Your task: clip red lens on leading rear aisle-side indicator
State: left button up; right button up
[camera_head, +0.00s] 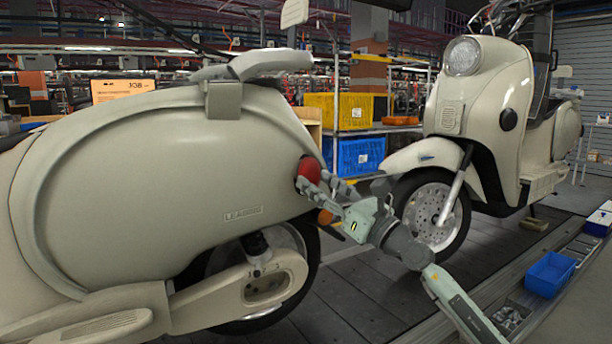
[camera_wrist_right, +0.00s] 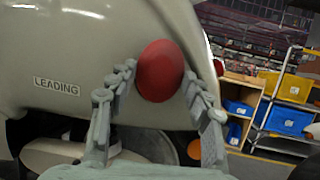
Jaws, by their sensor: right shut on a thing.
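The leading scooter (camera_head: 150,170) is cream, with a "LEADING" label (camera_wrist_right: 57,86) on its rear side panel. The round red lens (camera_head: 309,169) is at the rear end of that panel; it also shows in the right wrist view (camera_wrist_right: 160,66). My right gripper (camera_head: 315,179) is shut on the red lens, one finger on each side. The lens appears up against the bodywork; I cannot tell whether it touches or is seated. The indicator mount behind it is hidden. An orange lamp (camera_head: 325,217) sits just below the gripper. My left gripper is not in view.
A second cream scooter (camera_head: 490,110) stands behind on the slat conveyor (camera_head: 385,290). A blue bin (camera_head: 550,273) sits on the conveyor's side rail at the right. Yellow (camera_head: 338,111) and blue (camera_head: 360,155) crates stand on a rack beyond.

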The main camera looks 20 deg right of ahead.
jog(key=shift+w, duration=0.1)
jog(key=shift+w+a, duration=0.1)
jog(key=shift+w, duration=0.05)
jog(key=o, duration=1.2)
jog(key=v, duration=1.2)
